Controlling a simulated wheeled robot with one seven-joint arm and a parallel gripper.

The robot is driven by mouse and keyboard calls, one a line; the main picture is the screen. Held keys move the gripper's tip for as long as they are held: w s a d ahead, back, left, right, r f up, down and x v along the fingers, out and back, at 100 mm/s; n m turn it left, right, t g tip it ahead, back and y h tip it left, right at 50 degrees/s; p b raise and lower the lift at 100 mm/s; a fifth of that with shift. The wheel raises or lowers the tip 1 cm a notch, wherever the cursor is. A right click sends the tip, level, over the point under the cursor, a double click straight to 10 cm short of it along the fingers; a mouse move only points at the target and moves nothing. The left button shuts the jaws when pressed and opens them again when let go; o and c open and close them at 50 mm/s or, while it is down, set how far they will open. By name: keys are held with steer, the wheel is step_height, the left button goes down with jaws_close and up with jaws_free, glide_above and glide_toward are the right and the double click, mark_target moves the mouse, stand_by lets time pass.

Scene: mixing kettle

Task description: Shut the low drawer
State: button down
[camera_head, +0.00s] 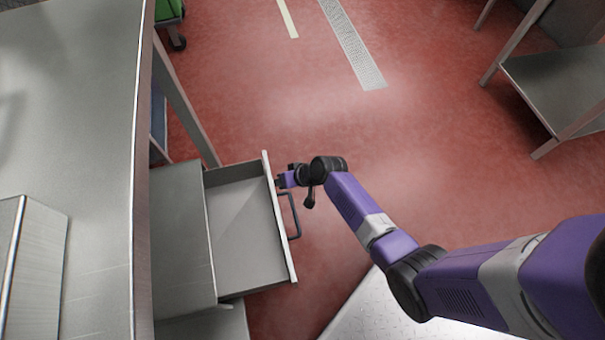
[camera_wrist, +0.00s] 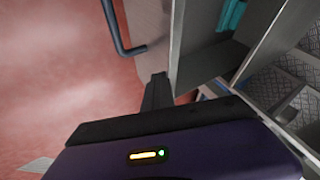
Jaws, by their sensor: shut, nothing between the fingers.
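The low drawer (camera_head: 245,225) is grey metal and stands pulled out to the right of its cabinet, with its inside showing empty in the head view. Its front panel (camera_head: 277,215) carries a dark bar handle (camera_head: 292,214). The handle also shows at the upper left of the wrist view (camera_wrist: 113,28), on the front panel (camera_wrist: 150,28). My gripper (camera_head: 281,181) is at the outer face of the front panel, near its far end and beyond the handle. Its fingers (camera_wrist: 158,80) are shut and empty, pointing at the panel. I cannot tell whether they touch it.
The cabinet (camera_head: 180,235) stands under a steel worktop (camera_head: 75,110) at the left. A table leg (camera_head: 188,105) rises just beyond the drawer. The red floor (camera_head: 290,110) right of the drawer is clear. A steel shelf table (camera_head: 560,85) stands at the far right.

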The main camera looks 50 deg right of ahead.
steer(key=w+a, duration=0.6)
steer(key=a, duration=0.2)
steer(key=w+a+b, duration=0.1)
steer(key=w+a, duration=0.5)
steer(key=a, duration=0.3)
steer(key=shift+a, duration=0.3)
